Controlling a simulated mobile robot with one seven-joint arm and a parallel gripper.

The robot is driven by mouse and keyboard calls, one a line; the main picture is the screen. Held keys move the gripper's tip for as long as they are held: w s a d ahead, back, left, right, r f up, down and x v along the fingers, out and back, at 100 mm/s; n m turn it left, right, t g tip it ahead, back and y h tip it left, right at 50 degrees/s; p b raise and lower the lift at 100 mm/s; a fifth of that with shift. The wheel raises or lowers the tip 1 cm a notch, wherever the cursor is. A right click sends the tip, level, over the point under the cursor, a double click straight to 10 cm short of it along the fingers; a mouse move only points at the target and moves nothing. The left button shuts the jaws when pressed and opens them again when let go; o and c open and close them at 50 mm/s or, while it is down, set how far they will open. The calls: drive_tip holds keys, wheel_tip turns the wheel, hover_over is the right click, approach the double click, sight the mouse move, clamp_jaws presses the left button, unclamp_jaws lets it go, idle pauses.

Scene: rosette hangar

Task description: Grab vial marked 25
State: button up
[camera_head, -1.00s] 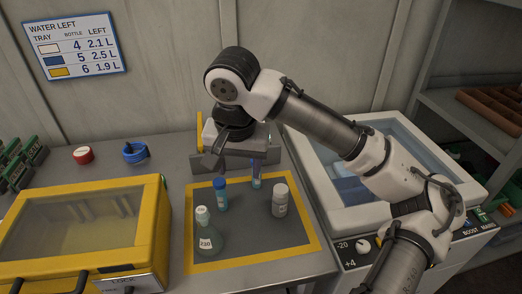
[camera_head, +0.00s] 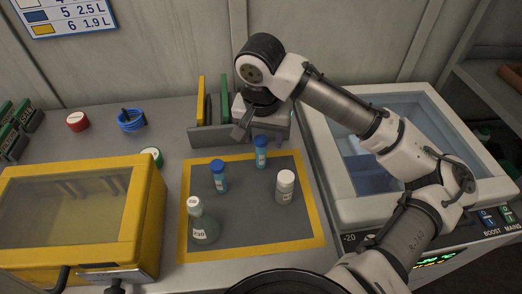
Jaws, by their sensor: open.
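Two small blue-capped vials stand upright on a grey mat with a yellow border (camera_head: 312,228). One vial (camera_head: 219,178) is left of the mat's middle; the other vial (camera_head: 261,154) is near its back edge. Their labels are too small to read, so I cannot tell which is marked 25. A greenish flask labelled 230 (camera_head: 203,230) and a white-capped bottle (camera_head: 285,190) share the mat. My gripper (camera_head: 260,128) is open and empty, just behind the back vial in the picture. One dark finger shows clearly; the other is hard to make out.
A yellow-framed clear-lidded box (camera_head: 140,215) stands left of the mat, and a white clear-lidded unit (camera_head: 345,212) stands right. Behind the mat is a grey rack (camera_head: 205,138) with upright yellow and green plates. A red-rimmed lid (camera_head: 77,121) and blue coil (camera_head: 131,121) lie back left.

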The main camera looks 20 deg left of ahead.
sight(261, 150)
drive_tip(key=shift+w+a+f+p, duration=0.2)
drive_tip(key=shift+f+p, duration=0.15)
drive_tip(key=shift+f, duration=1.1)
drive_tip(key=shift+w+a+f+p, duration=0.15)
drive_tip(key=shift+f+p, duration=0.15)
drive_tip(key=shift+f, duration=1.15)
drive_tip(key=shift+s, duration=0.1)
drive_tip(key=c, duration=1.1)
